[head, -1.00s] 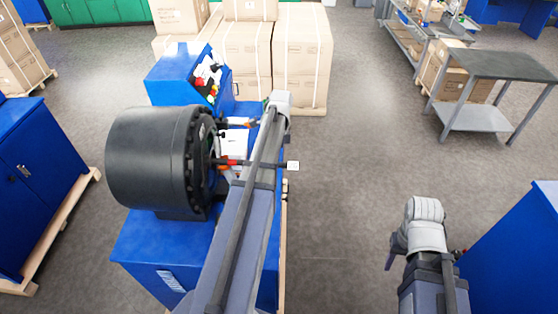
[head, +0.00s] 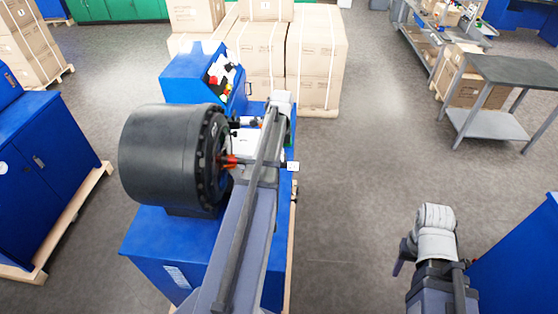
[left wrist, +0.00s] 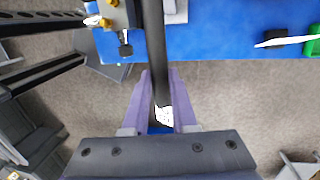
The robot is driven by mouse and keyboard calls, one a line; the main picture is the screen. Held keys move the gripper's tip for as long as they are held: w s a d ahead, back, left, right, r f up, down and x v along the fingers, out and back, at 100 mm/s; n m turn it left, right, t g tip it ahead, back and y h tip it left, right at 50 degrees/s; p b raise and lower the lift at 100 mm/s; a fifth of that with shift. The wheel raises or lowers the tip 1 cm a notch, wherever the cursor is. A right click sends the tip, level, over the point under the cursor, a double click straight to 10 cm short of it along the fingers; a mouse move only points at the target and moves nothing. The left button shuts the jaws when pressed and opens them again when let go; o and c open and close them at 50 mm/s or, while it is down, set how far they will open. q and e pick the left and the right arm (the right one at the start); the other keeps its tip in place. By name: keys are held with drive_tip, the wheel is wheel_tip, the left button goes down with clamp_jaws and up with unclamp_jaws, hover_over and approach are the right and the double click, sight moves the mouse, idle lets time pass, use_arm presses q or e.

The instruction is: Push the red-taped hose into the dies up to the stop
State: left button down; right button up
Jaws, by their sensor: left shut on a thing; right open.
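The crimper's black round head (head: 165,160) stands on a blue machine cabinet, its die opening facing right. The black hose (head: 264,162) lies level in front of it. Its red tape (head: 230,161) is at the mouth of the dies, and the hose end beyond the tape is hidden inside. A white tag (head: 292,166) shows at the hose's other end. My left gripper (left wrist: 164,100) is shut around the hose (left wrist: 154,45) near the tag; in the head view my left arm hides it. My right gripper (head: 402,256) is open and empty, away to the right.
A blue control box (head: 200,75) stands behind the head. Stacked cartons (head: 315,60) are at the back, and a grey table (head: 508,70) is at the far right. Blue cabinets flank both sides. The floor between the crimper and my right arm is clear.

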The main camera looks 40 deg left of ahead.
use_arm(q)
drive_tip(key=shift+r+p, duration=0.5)
drive_tip(key=shift+p, duration=0.05)
unclamp_jaws()
idle(0.9)
idle(0.3)
wheel_tip(320, 180, up, 7)
drive_tip(key=w+p, duration=0.1)
drive_tip(key=p, duration=0.6)
drive_tip(key=shift+a, duration=0.2)
idle(0.8)
